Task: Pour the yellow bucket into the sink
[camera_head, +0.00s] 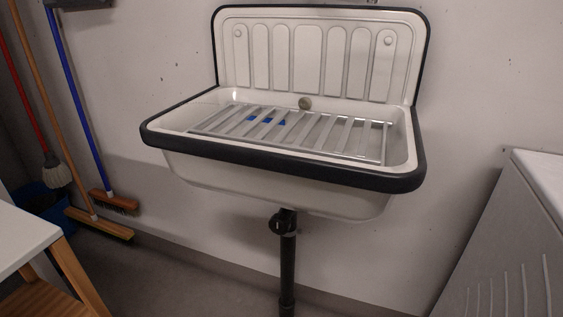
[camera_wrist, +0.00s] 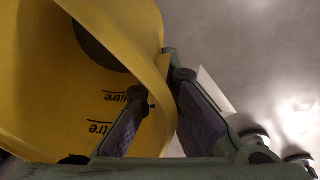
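The yellow bucket (camera_wrist: 35,100) fills the left of the wrist view, with its open inside and dark litre markings showing. My gripper (camera_wrist: 160,85) has one finger inside the bucket and one outside, shut on the wall near the rim. The bucket's contents cannot be made out. The sink (camera_head: 280,155) is in the head view, a white wall basin with a black rim and a ribbed back panel. A slatted metal grate (camera_head: 345,135) lies across it, with something blue (camera_head: 267,120) among the slats. Neither the bucket nor my gripper shows in the head view.
Brooms and a mop (camera_head: 57,172) lean at the left, by a dark blue bucket (camera_head: 35,200). A white-topped wooden table (camera_head: 20,240) is at the lower left. A pale grey box-like unit (camera_head: 510,240) stands at the right. A dark drainpipe (camera_head: 288,260) runs below the sink.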

